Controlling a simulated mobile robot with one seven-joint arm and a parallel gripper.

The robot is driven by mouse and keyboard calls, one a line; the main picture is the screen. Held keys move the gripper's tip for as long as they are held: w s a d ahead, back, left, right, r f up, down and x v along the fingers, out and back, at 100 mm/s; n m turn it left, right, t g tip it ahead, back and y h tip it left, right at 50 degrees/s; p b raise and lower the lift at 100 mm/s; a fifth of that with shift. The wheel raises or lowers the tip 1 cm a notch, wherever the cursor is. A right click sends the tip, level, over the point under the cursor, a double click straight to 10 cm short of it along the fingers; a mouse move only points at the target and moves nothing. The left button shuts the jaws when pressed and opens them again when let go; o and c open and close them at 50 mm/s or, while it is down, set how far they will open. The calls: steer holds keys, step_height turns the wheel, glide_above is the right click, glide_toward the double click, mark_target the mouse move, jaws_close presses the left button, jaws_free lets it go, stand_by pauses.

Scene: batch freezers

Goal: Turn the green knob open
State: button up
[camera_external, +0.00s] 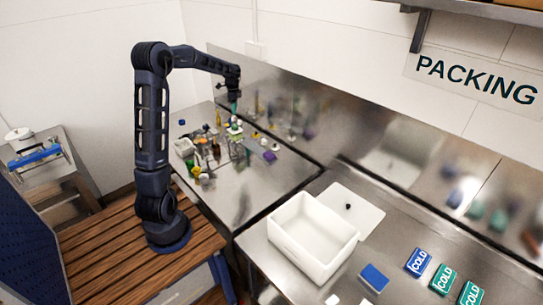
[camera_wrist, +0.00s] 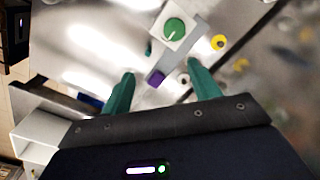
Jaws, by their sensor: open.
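The green knob (camera_wrist: 174,31) is a round disc with a pale line across it, set on a white square body, at the top middle of the wrist view. A grey bar runs down from this body toward a small purple piece (camera_wrist: 156,77). My gripper (camera_wrist: 160,72) is open, with its two green fingers apart below the knob in the wrist view and nothing between them in contact. In the external view my gripper (camera_external: 233,105) hangs over the cluttered back part of the steel counter. There the knob is too small to tell apart for sure.
Several bottles and small coloured items crowd the counter (camera_external: 240,195) around the gripper. A yellow ring (camera_wrist: 219,42) lies right of the knob. A white open box (camera_external: 313,237) and COLD packs (camera_external: 418,262) are on the right counter. The steel back wall (camera_external: 290,110) is close behind.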

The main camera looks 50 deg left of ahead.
mark_target(235, 126)
steer(key=shift+m, duration=0.3)
steer(key=a+f, duration=0.1)
steer(key=f, duration=0.3)
steer(key=w+a+f, duration=0.1)
steer(key=f, duration=0.4)
steer(key=a+f, duration=0.2)
steer(key=f, duration=0.2)
steer(key=shift+w+f, duration=0.25)
steer(key=shift+f, duration=0.1)
steer(key=c, duration=1)
